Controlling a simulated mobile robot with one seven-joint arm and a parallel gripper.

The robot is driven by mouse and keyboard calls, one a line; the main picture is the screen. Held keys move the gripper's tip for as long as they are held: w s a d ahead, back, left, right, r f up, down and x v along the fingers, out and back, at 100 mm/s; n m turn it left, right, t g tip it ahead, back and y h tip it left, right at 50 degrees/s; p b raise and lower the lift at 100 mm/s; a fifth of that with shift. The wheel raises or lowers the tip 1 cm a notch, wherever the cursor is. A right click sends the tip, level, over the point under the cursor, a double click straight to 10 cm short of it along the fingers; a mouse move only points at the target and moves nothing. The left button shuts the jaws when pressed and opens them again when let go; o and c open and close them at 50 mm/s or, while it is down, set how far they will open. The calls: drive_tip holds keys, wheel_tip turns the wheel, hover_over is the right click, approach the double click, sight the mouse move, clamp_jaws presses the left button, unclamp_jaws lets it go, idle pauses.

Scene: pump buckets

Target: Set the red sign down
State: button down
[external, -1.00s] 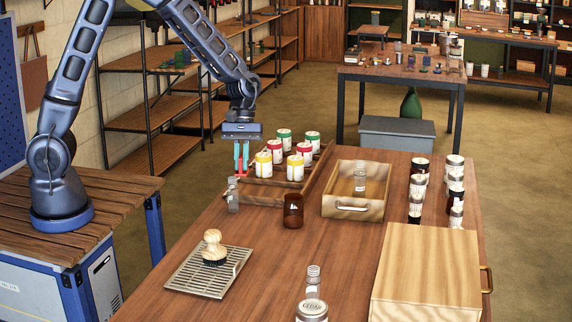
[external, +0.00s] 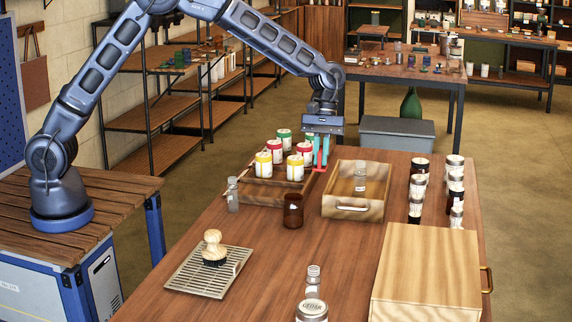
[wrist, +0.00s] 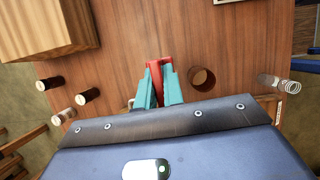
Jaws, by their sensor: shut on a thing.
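My gripper (external: 321,153) has teal fingers and is shut on the red sign (external: 319,170). It holds the sign between the wooden tray (external: 262,192) of banded candles and the open wooden drawer box (external: 352,208), near their back ends. In the wrist view the red sign (wrist: 155,72) shows between the teal fingertips (wrist: 161,85), with wooden tabletop beyond it. Much of the sign is hidden by the fingers. I cannot tell whether its lower edge touches anything.
An amber jar (external: 293,210) stands in front of the tray, and a clear bottle (external: 233,194) at its left. A glass bottle (external: 360,176) shows at the drawer box. Dark jars (external: 418,190) line the right. A wooden case (external: 428,272) sits front right.

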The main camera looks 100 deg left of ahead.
drive_tip(key=w+d, duration=0.2)
drive_tip(key=w, duration=0.3)
drive_tip(key=shift+m, duration=0.3)
drive_tip(key=f, duration=2)
drive_tip(key=shift+w+a+f, duration=0.2)
drive_tip(key=shift+w+a, duration=0.05)
drive_tip(key=shift+f, duration=0.15)
drive_tip(key=c, duration=1.5)
unclamp_jaws()
drive_tip(key=v, duration=1.2)
drive_tip(key=shift+w+d+r, duration=0.1)
drive_tip(key=shift+r, duration=0.25)
